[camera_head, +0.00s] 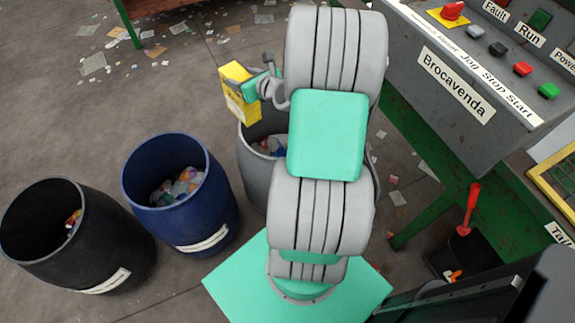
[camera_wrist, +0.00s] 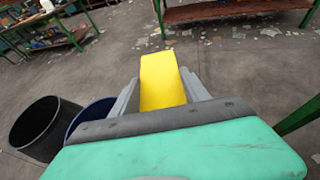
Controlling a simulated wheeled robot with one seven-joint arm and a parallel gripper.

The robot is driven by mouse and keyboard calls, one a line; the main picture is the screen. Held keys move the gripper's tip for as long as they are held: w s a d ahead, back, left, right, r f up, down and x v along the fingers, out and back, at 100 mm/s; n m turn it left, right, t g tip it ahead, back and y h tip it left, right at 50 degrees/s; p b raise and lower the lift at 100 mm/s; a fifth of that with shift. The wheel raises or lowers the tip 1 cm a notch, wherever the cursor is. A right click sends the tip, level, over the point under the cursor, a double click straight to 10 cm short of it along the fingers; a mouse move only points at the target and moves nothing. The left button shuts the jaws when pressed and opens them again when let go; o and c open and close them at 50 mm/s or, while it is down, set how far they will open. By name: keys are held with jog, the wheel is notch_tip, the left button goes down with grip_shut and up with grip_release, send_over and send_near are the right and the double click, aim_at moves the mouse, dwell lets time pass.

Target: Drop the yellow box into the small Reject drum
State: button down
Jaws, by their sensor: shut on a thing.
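My gripper (camera_head: 248,90) is shut on the yellow box (camera_head: 239,108) and holds it up in the air. In the wrist view the yellow box (camera_wrist: 162,78) stands between the two fingers of my gripper (camera_wrist: 160,95). In the head view the box overlaps the far left rim of a grey drum (camera_head: 252,170), which my arm partly hides. A blue drum (camera_head: 213,222) and a black drum (camera_head: 112,247) stand to its left. All three are open on top with scraps inside. Their labels are hidden or too small to read, so I cannot tell which is Reject.
A control panel (camera_head: 470,95) with coloured buttons stands at the right on a green frame (camera_head: 420,143). Scraps litter the grey floor. The floor left of my gripper is otherwise open.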

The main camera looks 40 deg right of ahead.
jog(key=s+d+f+m+h+b, duration=0.1)
jog(key=s+d+f+b, duration=0.1)
jog(key=d+f+b, duration=0.3)
jog(key=s+d+f+m+h+b, duration=0.1)
jog(key=s+d+f+b, duration=0.2)
jog(key=f, duration=1)
jog(key=d+b, duration=0.2)
jog(key=d, duration=0.3)
jog(key=shift+d+h+b, duration=0.15)
jog(key=shift+h+b, duration=0.2)
jog(key=shift+h, duration=0.05)
jog(key=shift+c, duration=2.3)
grip_release()
jog(key=shift+f, duration=0.1)
jog(key=shift+s, duration=0.1)
jog(key=p+v, duration=0.1)
jog(key=v, duration=0.6)
jog(key=shift+s+r, duration=0.2)
jog(key=shift+r, duration=0.05)
